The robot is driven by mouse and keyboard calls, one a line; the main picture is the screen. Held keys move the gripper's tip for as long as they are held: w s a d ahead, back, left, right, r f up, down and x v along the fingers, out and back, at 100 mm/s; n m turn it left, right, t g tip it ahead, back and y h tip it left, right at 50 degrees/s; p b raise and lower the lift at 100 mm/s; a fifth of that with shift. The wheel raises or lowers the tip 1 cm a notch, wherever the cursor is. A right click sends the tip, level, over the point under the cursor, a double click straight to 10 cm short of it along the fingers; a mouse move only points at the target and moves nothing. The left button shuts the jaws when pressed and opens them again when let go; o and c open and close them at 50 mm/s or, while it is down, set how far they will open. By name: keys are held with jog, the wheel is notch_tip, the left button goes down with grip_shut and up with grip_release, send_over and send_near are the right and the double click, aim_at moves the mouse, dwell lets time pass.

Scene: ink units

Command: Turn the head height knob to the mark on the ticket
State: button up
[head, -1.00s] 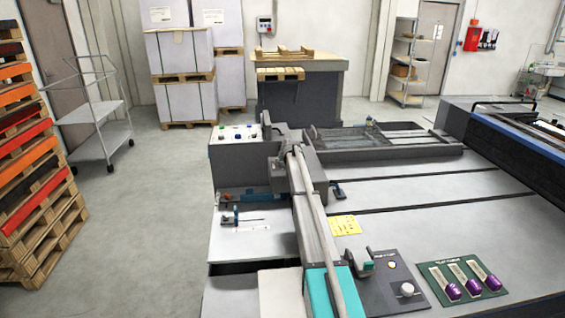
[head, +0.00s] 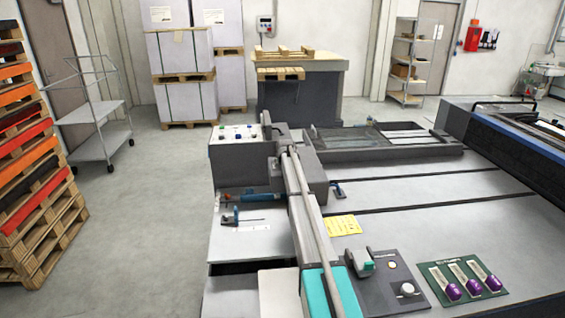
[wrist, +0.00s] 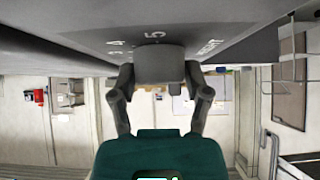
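The head height knob (wrist: 160,64) is a dark grey round knob in the wrist view, which is upside down. It stands on a grey panel (wrist: 100,30) with white numbers, a 5 and a 4 among them, and part of the word HEIGHT. My gripper (wrist: 160,72) has one finger on each side of the knob, and both look to touch it. Its green palm is close by. The knob's pointer cannot be made out.
A console with coloured buttons (head: 232,134) stands at the machine's far left. A green board (head: 437,273) with several purple-ended pieces and a dark panel with a white knob (head: 407,288) lie at the near right. The bed's middle (head: 440,225) is clear.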

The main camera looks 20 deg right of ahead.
jog(key=shift+o, duration=1.3)
jog(key=shift+r, duration=0.15)
